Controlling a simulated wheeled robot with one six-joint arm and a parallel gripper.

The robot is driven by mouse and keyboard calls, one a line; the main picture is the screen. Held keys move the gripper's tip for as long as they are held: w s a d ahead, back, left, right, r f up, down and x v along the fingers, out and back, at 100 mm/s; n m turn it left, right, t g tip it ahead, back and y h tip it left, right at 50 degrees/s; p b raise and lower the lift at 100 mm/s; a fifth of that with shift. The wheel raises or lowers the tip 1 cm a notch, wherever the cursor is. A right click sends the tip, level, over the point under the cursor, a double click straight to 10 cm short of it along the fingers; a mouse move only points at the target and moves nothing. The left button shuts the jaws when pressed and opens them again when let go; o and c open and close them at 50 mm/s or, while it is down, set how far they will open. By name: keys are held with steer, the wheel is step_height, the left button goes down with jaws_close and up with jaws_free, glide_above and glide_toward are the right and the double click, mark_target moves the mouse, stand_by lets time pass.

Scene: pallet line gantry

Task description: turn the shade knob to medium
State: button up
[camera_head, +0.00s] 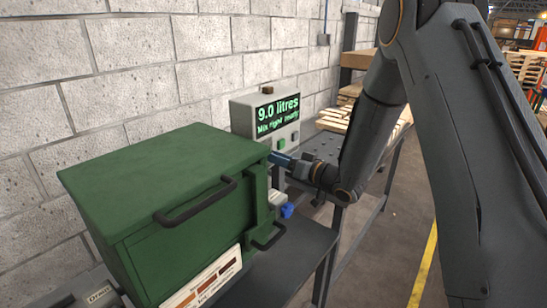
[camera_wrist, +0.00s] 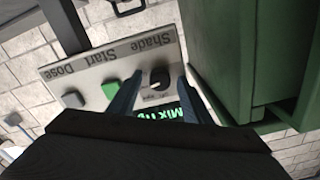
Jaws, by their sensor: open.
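The shade knob (camera_wrist: 158,78) is a small round black knob with a light pointer mark, under the word Shade on a light grey panel (camera_wrist: 105,68). My gripper (camera_wrist: 161,74) is open, its two fingers on either side of the knob in the wrist view. I cannot tell whether they touch it. The small lettering by the knob is too blurred to read. In the head view my gripper (camera_head: 275,158) reaches the lower part of the grey control box (camera_head: 241,118); the knob is hidden there. The display (camera_head: 278,113) reads 9.0 litres with a second line beginning Mix.
A green start button (camera_wrist: 111,90) and a grey dose button (camera_wrist: 73,100) sit beside the knob. A large green lidded machine (camera_head: 165,190) with black handles stands close beside the panel. Stacked wood (camera_head: 385,122) lies behind my arm.

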steer(key=b+v, duration=0.2)
steer(key=v, duration=0.5)
steer(key=shift+s+d, duration=0.25)
steer(key=shift+d, duration=0.05)
steer(key=s+d+f+m+g+h, duration=0.1)
steer(key=s+d+f+m+h, duration=0.15)
steer(key=d+h, duration=0.35)
steer(key=s+d+f+m+g+h, duration=0.1)
steer(key=s+d+f+m+h, duration=0.2)
steer(key=d+h, duration=0.4)
steer(key=s+f+g, duration=0.1)
steer(key=s+g, duration=0.3)
steer(key=s, duration=0.7)
steer(key=s+f+g+h, duration=0.1)
steer(key=s+g, duration=0.3)
steer(key=s, duration=0.7)
steer(key=shift+s+d+f, duration=0.3)
steer(key=shift+d+f, duration=0.15)
steer(key=shift+f, duration=0.1)
